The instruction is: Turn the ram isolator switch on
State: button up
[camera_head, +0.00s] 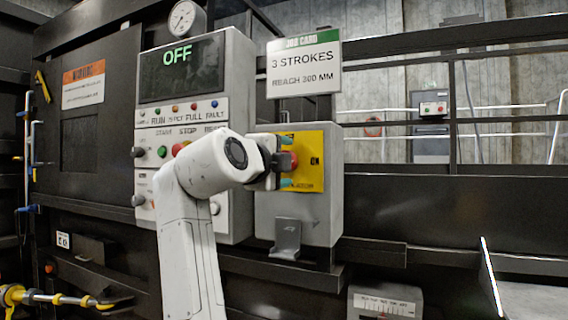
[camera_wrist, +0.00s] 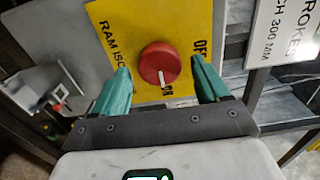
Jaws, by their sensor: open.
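The ram isolator switch is a round red knob (camera_wrist: 160,64) with a white pointer mark, on a yellow plate (camera_head: 314,160) on a grey box (camera_head: 331,208). In the wrist view the pointer mark points down toward lettering at the plate's edge that is partly hidden. My gripper (camera_wrist: 162,84) is open, with one teal finger on each side of the knob. Whether the fingers touch it I cannot tell. In the head view the knob (camera_head: 291,160) is partly hidden by my gripper (camera_head: 286,160).
A control panel (camera_head: 237,190) with buttons and a display (camera_head: 182,68) reading OFF stands left of the box. A job card (camera_head: 304,65) reading 3 strokes, reach 300 mm hangs above it. A grey bracket (camera_head: 286,238) sticks out below. Dark rails run to the right.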

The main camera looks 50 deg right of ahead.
jog(key=v, duration=0.9)
jog(key=shift+a, duration=0.35)
jog(key=shift+s, duration=0.1)
notch_tip(320, 180, down, 26)
jog(key=w+d+n+t+y+p, duration=0.1)
jog(key=n+y+p, duration=0.15)
jog(key=n, duration=0.45)
jog(key=w+n+y+p, duration=0.2)
jog(key=n+y, duration=0.2)
jog(key=n, duration=0.2)
jog(key=s+f+n+g+y+p, duration=0.15)
jog(key=s+f+n, duration=0.25)
jog(key=f, duration=0.4)
jog(key=s+f+n+y+p, duration=0.15)
jog(key=s+f+n, duration=0.25)
jog(key=f, duration=0.4)
jog(key=s+a+f+n+g+y+p, duration=0.2)
jog(key=s+f, duration=0.5)
jog(key=s, duration=0.6)
jog(key=s+a+f+n+g+y+p, duration=0.2)
jog(key=s+a+f+n+y, duration=0.3)
jog(key=s, duration=0.8)
notch_tip(320, 180, down, 2)
jog(key=a+n, duration=0.1)
jog(key=n, duration=0.2)
jog(key=shift+a+n+g, duration=0.2)
jog(key=shift+n+g, duration=0.15)
jog(key=shift+n, duration=0.05)
jog(key=shift+w+f, duration=0.1)
